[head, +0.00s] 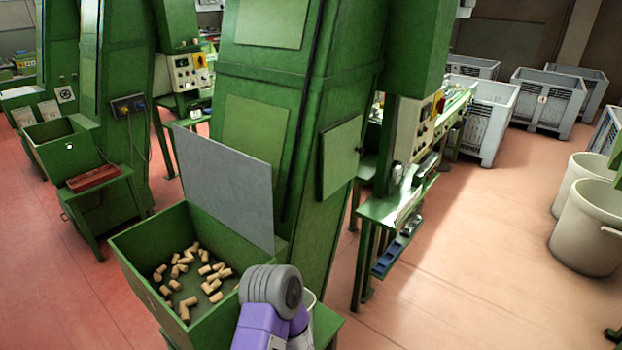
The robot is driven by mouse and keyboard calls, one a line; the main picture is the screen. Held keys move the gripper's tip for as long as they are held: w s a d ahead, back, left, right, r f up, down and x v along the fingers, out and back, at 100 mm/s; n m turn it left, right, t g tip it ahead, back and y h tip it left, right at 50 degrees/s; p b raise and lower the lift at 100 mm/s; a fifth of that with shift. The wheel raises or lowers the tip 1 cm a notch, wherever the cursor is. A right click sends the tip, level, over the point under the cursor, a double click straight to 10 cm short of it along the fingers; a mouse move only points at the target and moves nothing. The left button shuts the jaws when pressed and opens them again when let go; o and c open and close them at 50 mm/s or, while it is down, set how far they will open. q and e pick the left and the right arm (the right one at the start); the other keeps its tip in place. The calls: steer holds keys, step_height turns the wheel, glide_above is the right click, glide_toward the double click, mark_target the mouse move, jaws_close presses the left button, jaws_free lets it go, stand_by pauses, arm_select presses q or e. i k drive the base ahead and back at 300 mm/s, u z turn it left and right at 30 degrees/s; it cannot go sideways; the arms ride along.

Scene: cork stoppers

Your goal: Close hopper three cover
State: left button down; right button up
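A green hopper bin (137,257) stands open in the near foreground with several cork stoppers (190,270) lying on its floor. Its flat grey cover (225,180) is raised, standing steeply along the back edge next to the tall green machine body. No number shows on it, so I cannot tell from a label which hopper it is. A purple and grey part of my arm rises from the bottom edge, in front of the bin's right corner, and hides part of it. Neither gripper's fingers can be seen.
A tall green machine (262,130) with a side door (341,157) rises behind the bin. A green side table (393,207) stands to its right. Another green hopper (50,150) is at left. Grey crates (547,100) and pale tubs (588,230) are at right. Open floor lies between.

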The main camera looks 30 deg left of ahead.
mark_target(235, 188)
steer(key=z, duration=0.45)
steer(key=i, duration=2.55)
steer(key=u, duration=3.7)
steer(key=i, duration=0.5)
steer(key=z, duration=0.8)
steer(key=k, duration=0.9)
steer(key=u, duration=1.15)
